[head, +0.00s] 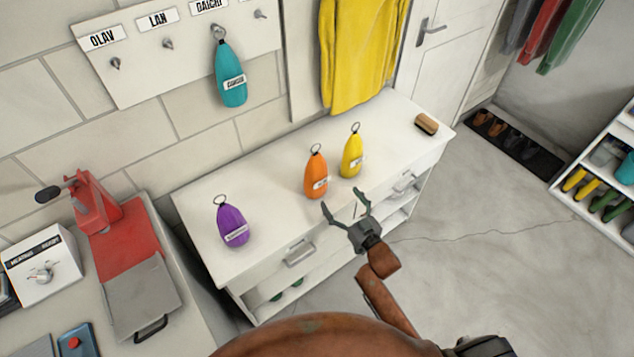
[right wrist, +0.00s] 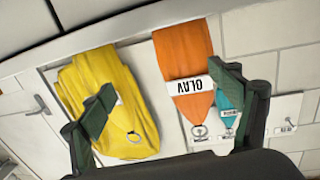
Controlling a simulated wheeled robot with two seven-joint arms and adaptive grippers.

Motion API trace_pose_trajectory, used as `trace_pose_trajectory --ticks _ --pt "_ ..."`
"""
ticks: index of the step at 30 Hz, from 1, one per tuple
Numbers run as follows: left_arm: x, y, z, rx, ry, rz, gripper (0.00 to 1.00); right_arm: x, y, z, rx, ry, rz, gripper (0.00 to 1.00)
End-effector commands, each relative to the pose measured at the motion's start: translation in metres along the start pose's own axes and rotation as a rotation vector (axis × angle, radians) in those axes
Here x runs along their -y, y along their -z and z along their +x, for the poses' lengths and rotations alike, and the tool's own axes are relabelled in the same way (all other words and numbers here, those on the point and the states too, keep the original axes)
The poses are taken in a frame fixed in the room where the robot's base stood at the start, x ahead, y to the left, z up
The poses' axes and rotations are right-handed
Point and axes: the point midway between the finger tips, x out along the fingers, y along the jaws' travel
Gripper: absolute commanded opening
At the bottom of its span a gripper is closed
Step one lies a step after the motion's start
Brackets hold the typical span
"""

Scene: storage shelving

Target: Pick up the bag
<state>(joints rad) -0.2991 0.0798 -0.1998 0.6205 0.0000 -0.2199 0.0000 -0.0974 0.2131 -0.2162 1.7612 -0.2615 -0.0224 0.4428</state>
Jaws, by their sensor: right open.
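Three bags stand upright on the white cabinet: a purple bag (head: 231,224), an orange bag (head: 316,175) and a yellow bag (head: 351,155), each with a ring on top and a label. A teal bag (head: 230,78) hangs from the wall hook board. My right gripper (head: 343,198) is open and empty at the cabinet's front edge, just in front of the orange and yellow bags. In the upside-down right wrist view, the orange bag (right wrist: 181,48) reads OLAV and shows between the open fingers, beside the teal bag (right wrist: 230,98). My left gripper is not in view.
The white cabinet (head: 262,188) has bare top between the purple and orange bags. A brush (head: 426,125) lies at its right end. The hook board (head: 135,68) carries name labels. A yellow coat (head: 360,45) hangs behind. A red machine (head: 120,240) stands at left.

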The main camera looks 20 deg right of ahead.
Motion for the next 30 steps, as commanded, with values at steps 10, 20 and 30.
trace_pose_trajectory --ticks 10,20,30 --pt "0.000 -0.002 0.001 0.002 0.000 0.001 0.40 0.031 0.033 0.029 -0.172 0.139 0.005 0.84" --pt "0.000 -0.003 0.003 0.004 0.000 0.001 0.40 0.036 0.041 0.065 -0.175 0.140 0.005 0.84" --pt "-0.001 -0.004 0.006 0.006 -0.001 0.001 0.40 0.041 0.047 0.099 -0.171 0.138 0.004 0.84"
